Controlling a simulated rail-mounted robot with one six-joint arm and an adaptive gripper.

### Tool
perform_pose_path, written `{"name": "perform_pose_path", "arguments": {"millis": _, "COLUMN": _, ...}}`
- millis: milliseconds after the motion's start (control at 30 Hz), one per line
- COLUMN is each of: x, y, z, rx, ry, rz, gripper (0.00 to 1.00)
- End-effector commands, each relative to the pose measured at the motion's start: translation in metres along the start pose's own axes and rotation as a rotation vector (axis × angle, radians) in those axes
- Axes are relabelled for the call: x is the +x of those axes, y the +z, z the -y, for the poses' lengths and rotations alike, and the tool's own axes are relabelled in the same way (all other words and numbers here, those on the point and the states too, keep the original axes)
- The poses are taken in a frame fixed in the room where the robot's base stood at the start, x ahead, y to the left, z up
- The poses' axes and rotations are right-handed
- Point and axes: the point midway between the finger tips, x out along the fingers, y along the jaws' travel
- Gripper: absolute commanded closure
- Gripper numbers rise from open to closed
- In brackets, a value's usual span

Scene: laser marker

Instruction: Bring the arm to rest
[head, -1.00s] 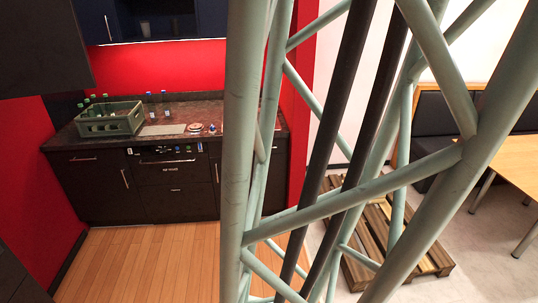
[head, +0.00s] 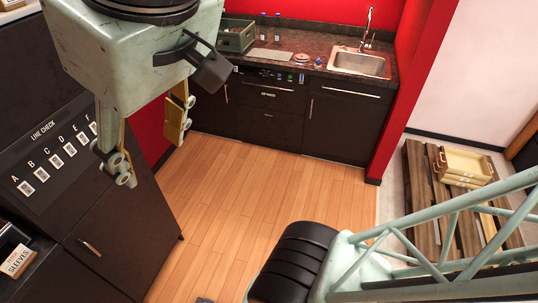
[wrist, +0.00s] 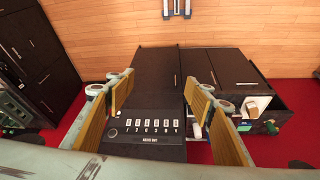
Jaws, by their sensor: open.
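My gripper (head: 150,138) hangs at the upper left of the head view, with its fingers pointing down. Its two yellow-padded fingers are spread wide with nothing between them. The wrist view also shows the open gripper (wrist: 161,95), with a dark cabinet and a labelled panel visible beyond the gap. My pale green lattice arm link crosses the lower right of the head view. The fingers appear clear of the surrounding furniture.
A dark cabinet with a LINE CHECK panel (head: 52,165) stands at left. The counter (head: 310,62) at the back holds a green crate (head: 236,38) and a sink (head: 358,64). Trays (head: 466,166) sit on a wooden pallet (head: 424,205) at right. The wooden floor (head: 255,190) between is clear.

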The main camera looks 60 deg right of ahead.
Motion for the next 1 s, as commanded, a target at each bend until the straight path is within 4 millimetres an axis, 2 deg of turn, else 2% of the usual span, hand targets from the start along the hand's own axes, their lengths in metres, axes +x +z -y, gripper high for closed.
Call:
{"name": "perform_pose_path", "arguments": {"millis": 33, "x": 0.001, "y": 0.014, "z": 0.002, "rx": 0.005, "ry": -0.006, "rz": 0.021, "gripper": 0.52}}
{"name": "perform_pose_path", "arguments": {"millis": 200, "x": -0.001, "y": 0.032, "z": 0.005, "rx": -0.002, "ry": -0.014, "rz": 0.052, "gripper": 0.52}}
{"name": "perform_pose_path", "arguments": {"millis": 1000, "x": -0.002, "y": 0.031, "z": 0.005, "rx": -0.006, "ry": -0.014, "rz": 0.051, "gripper": 0.52}}
